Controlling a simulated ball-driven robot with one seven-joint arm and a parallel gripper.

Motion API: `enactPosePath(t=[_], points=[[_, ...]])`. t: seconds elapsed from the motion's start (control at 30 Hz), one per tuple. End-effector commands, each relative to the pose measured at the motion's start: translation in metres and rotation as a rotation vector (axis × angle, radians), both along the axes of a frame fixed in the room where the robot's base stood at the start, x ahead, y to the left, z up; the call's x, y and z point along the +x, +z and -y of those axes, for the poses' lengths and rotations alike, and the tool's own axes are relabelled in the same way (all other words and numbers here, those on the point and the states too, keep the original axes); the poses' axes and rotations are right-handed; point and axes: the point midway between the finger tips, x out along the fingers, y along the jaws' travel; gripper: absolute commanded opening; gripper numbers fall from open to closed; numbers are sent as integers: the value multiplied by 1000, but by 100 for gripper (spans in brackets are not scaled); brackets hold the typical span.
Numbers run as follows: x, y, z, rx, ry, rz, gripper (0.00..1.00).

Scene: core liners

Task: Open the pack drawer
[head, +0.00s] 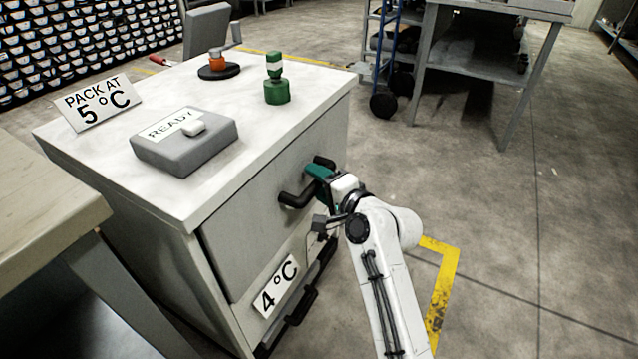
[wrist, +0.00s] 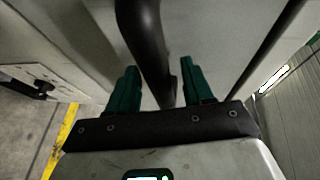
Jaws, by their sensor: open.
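A pale cabinet (head: 180,222) has a wide grey drawer front (head: 250,232) with a black bar handle (head: 292,197). No name on this drawer is readable, so I cannot tell if it is the pack drawer. A second black handle (head: 300,308) sits lower down. My gripper (head: 316,174) is at the upper bar handle, its green fingers open. In the wrist view the handle (wrist: 148,45) runs between the two fingers of my gripper (wrist: 160,88), with a gap to the left finger and close to the right one. The upper drawer looks shut.
On the cabinet top are a grey READY box (head: 185,145), a PACK AT 5 °C sign (head: 97,102), a green stoppered piece (head: 276,85) and an orange piece (head: 217,60) on a black disc. A 4 °C label (head: 279,284) is on the front.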

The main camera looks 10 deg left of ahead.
Motion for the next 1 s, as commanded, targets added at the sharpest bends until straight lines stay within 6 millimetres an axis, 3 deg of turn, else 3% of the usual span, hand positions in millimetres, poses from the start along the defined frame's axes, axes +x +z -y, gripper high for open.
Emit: enactPosePath(t=[0.07,0.6,1.0], points=[[0,0,0,0,0,0,51],[0,-1,1,-1,0,-1,0],[-1,-1,3,-1,-1,-2,0]])
